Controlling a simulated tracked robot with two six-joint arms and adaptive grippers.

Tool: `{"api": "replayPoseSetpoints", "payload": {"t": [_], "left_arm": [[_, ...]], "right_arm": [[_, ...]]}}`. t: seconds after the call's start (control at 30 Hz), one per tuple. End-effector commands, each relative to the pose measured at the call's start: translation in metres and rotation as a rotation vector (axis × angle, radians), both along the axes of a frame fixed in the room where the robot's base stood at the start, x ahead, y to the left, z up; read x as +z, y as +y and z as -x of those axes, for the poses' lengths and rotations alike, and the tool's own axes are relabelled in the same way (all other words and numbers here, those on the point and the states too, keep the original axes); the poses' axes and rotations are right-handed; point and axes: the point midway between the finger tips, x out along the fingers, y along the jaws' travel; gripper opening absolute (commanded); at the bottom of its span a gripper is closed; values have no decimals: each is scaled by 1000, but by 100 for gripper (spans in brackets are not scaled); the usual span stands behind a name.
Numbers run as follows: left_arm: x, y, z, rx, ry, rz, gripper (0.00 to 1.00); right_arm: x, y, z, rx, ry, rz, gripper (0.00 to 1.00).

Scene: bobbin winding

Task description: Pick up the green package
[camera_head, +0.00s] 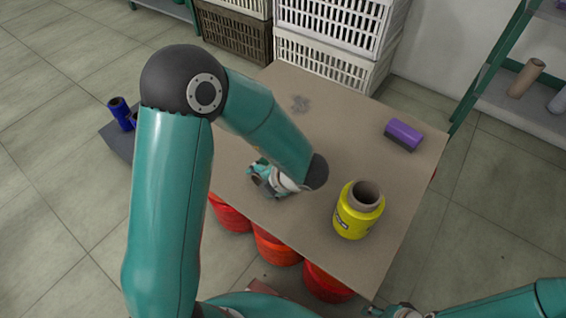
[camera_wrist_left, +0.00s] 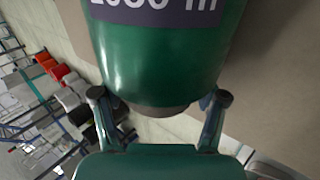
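The green package (camera_wrist_left: 165,50) is large in the left wrist view, a rounded green spool with a dark label band and a dark lower rim. In the head view I cannot make it out; my left arm covers that part of the table. My left gripper (camera_wrist_left: 160,98) has its two fingers spread apart, one on each side of the package's lower end, very close to it. I cannot tell whether they touch it. In the head view my left gripper (camera_head: 258,174) is low over the table. My right gripper (camera_head: 385,310) shows only partly at the bottom edge, its fingers unclear.
On the brown table (camera_head: 340,110) stand a yellow spool (camera_head: 352,222) at the front right and a lying purple spool (camera_head: 403,135) at the back right. Red and orange spools (camera_head: 277,248) sit below the front edge. White crates (camera_head: 335,60) stand behind; a shelf (camera_head: 520,100) is at right.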

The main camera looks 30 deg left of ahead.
Motion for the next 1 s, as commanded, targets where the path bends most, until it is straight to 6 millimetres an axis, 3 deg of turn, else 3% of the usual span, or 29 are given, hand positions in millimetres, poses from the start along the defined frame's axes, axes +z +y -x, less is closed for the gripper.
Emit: {"api": "replayPoseSetpoints", "payload": {"t": [0.03,0.27,0.57,1.0], "left_arm": [[0,0,0,0,0,0,58],[0,0,0,0,0,1,21],[5,-1,-1,0,-2,1,21],[81,-1,-1,-1,-5,0,21]], "right_arm": [[0,0,0,0,0,0,40],[0,0,0,0,0,0,40],[3,0,0,0,0,0,40],[37,0,0,0,0,0,40]]}}
